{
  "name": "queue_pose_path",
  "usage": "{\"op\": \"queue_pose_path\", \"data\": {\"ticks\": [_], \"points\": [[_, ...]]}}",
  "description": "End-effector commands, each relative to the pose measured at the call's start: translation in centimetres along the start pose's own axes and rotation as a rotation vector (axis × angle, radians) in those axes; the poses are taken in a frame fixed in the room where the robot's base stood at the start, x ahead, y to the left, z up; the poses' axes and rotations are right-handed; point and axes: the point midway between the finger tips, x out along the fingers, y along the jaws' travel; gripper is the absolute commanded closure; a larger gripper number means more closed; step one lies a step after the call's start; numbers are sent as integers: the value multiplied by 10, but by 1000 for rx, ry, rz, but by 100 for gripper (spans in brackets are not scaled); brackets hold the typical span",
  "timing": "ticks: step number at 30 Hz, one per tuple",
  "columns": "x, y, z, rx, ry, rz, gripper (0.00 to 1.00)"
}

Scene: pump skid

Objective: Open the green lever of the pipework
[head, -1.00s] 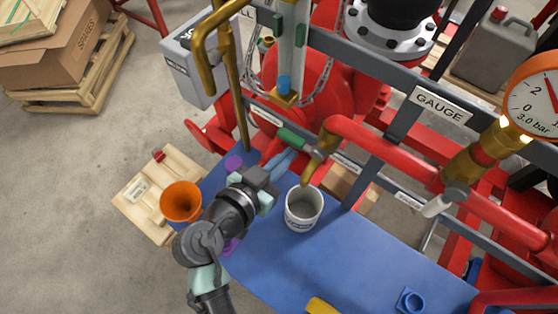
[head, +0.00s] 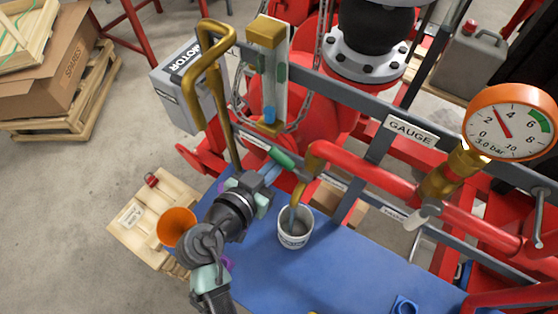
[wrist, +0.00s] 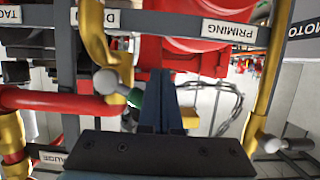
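The green lever (head: 282,157) sits on the red pipe, just left of the brass spout (head: 299,190). In the wrist view the lever (wrist: 135,97) shows as a short green grip beside a grey round hub, partly hidden by my fingers. My gripper (head: 270,172) is close against the lever's near side; its two fingers (wrist: 157,88) look pressed together, with nothing seen between them. Whether they touch the lever is hard to tell. A bluish-grey streak, like water, runs from the spout into the white cup (head: 295,240).
A pressure gauge (head: 513,122) stands at the right. A tall bent brass pipe (head: 218,100) and a sight glass (head: 268,75) rise behind my gripper. An orange funnel (head: 177,227) stands at the left. The blue bench top (head: 330,270) is mostly clear.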

Motion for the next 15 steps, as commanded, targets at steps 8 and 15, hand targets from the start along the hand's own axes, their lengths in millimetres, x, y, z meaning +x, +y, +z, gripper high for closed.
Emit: {"op": "queue_pose_path", "data": {"ticks": [8, 15], "points": [[-7, 2, -19, 1, 2, 0, 100], [-12, 9, -33, 1, 1, 0, 100]]}}
